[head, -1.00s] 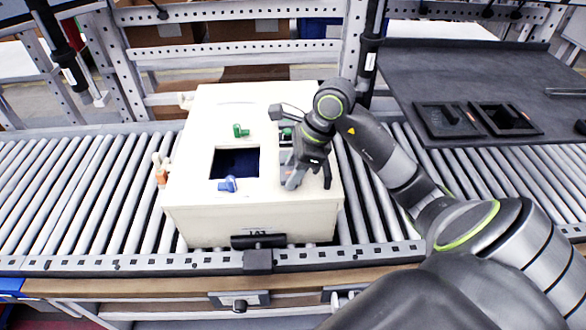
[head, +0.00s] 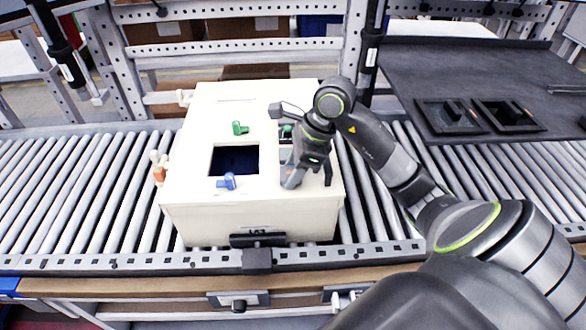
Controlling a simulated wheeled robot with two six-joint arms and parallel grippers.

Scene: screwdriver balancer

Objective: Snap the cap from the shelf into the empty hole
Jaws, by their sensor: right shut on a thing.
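A cream box (head: 190,150) stands on the roller conveyor. A dark rectangular hole (head: 234,160) is open in the left part of its top. My right gripper (head: 309,180) reaches down over the right part of the top, pointing toward the front right corner. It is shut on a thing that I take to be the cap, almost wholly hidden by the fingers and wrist. A second opening (head: 285,152) shows partly beside the wrist; I cannot tell how the cap sits in it. My left gripper is not in view.
A green clip (head: 239,128) and a blue clip (head: 227,181) stand by the open hole. A dark shelf (head: 420,75) at the right holds two black square pieces, one left (head: 450,117) and one right (head: 507,115). A black latch (head: 258,240) is at the box's front.

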